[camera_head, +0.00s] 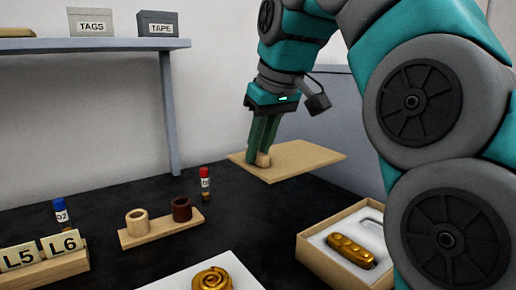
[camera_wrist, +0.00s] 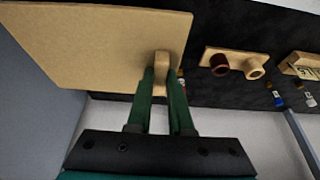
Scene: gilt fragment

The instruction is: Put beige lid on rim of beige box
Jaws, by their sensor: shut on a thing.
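The beige lid (camera_head: 302,160) is a flat board with a small knob, held in the air above the back of the dark table. In the wrist view the lid (camera_wrist: 90,45) fills the upper left. My gripper (camera_head: 261,158) is shut on the lid's knob, which shows between the fingertips in the wrist view (camera_wrist: 161,68). The beige box (camera_head: 314,257) stands open on the table at the lower right of the head view, in front of the lid and below it. A gold object (camera_head: 350,251) lies on pale padding inside. My arm hides the box's right side.
A wooden stand (camera_head: 160,228) with two cups, a red-capped vial (camera_head: 205,184) and a blue-capped vial (camera_head: 61,213) stand to the left. A white panel with a gold spiral (camera_head: 212,281) lies in front. A shelf (camera_head: 80,45) rises behind, upper left.

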